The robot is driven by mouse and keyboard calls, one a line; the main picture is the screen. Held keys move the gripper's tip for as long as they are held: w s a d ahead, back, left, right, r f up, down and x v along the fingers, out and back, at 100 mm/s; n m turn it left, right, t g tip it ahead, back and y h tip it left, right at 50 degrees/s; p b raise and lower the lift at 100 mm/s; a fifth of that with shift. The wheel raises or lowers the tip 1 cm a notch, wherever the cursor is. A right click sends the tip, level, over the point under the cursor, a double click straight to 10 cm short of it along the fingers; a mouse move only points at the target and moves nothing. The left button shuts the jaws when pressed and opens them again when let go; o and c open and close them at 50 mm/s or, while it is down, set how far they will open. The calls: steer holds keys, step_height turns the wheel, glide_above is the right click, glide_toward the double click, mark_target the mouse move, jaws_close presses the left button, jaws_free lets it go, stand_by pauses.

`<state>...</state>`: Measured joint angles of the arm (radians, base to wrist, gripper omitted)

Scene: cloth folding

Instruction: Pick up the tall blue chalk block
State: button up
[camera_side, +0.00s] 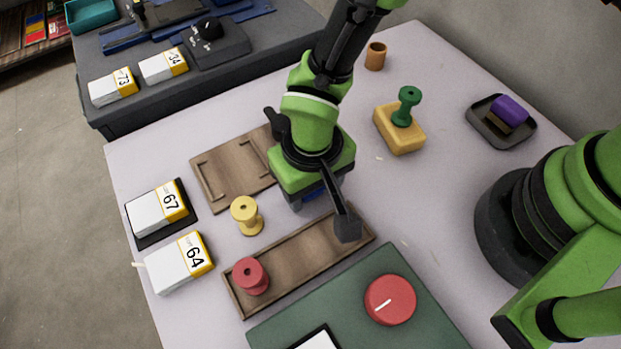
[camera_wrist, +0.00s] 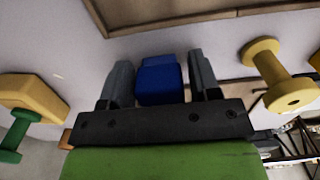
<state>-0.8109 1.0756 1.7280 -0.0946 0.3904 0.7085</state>
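The blue chalk block (camera_wrist: 160,84) shows in the wrist view between the two grey fingers of my gripper (camera_wrist: 160,72). The fingers stand on either side of it, with a narrow gap visible near their tips, so the gripper looks open around the block. In the side view a small strip of blue (camera_side: 317,194) shows under my gripper (camera_side: 308,201); most of the block is hidden there by the gripper. The gripper is low over the table, between the wooden board and the long wooden tray.
A yellow spool (camera_side: 246,215) stands left of my gripper. The long tray (camera_side: 290,261) holds a red spool (camera_side: 251,276). A wooden board (camera_side: 230,170) lies behind left. A yellow block (camera_side: 399,131) bears a green spool (camera_side: 404,106) at right. Free table lies right of the gripper.

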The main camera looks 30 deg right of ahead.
steer(key=c, duration=0.6)
